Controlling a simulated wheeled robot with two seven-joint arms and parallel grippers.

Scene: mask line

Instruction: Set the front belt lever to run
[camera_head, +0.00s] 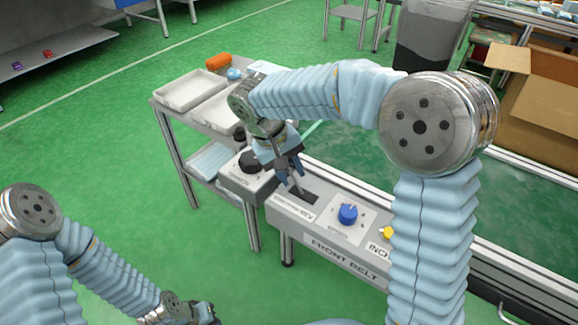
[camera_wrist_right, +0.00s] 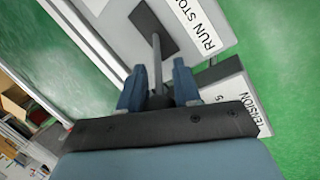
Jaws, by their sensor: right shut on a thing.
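The front belt lever is a thin grey shaft (camera_wrist_right: 156,52) rising from a dark slot (camera_wrist_right: 153,25) in the panel. In the head view the slot (camera_head: 309,199) is in the left part of the front belt panel, and the shaft (camera_head: 297,186) leans left. The fingers partly hide the top. My left gripper (camera_head: 208,313) is low at the bottom edge, away from the panel, its jaws unclear.
A blue knob (camera_head: 347,214) and a yellow control (camera_head: 386,232) sit right of the slot. A separate box with a black knob (camera_head: 250,162) adjoins on the left. Behind it stands a cart with white trays (camera_head: 190,90). My right arm covers the panel's right part.

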